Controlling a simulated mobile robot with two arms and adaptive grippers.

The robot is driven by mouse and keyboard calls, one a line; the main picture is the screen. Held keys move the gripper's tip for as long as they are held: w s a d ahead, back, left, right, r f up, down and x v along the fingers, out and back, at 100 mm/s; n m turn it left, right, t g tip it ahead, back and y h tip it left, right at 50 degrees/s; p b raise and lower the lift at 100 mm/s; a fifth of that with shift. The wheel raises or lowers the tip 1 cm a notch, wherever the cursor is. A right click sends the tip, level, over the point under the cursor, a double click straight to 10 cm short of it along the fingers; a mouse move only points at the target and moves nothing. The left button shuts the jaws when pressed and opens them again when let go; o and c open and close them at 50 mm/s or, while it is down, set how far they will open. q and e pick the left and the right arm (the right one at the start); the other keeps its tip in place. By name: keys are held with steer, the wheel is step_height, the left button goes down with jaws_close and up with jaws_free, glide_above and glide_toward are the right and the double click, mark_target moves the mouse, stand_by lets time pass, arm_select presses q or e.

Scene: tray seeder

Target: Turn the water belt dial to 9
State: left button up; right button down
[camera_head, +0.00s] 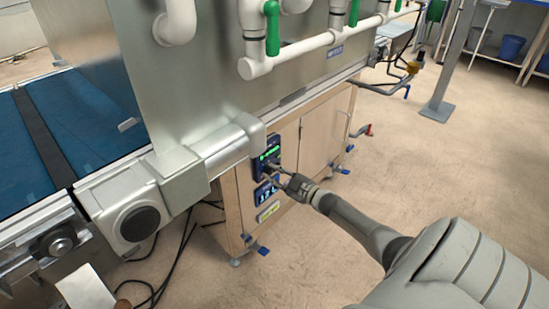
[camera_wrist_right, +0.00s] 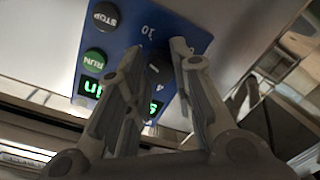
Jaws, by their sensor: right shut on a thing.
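The blue control panel (camera_head: 268,153) with a green lit display is on the side of the wooden cabinet under the machine. My right gripper (camera_head: 273,172) reaches it from the right. In the right wrist view the panel (camera_wrist_right: 185,32) shows black STOP and green RUN buttons, green displays and white scale numbers, including 10. The fingers of the right gripper (camera_wrist_right: 162,55) are shut on the dial, one on each side. My left gripper is out of view.
A silver motor housing (camera_head: 140,212) juts out left of the panel. White pipes with green valve handles (camera_head: 272,28) run above. The floor (camera_head: 420,170) to the right is clear.

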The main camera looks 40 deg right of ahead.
steer(key=c, duration=1.2)
jaws_free()
steer(key=shift+s, duration=0.1)
steer(key=s+d, duration=0.1)
steer(key=s, duration=1)
steer(key=shift+s+d+r, duration=0.2)
steer(key=shift+s, duration=0.2)
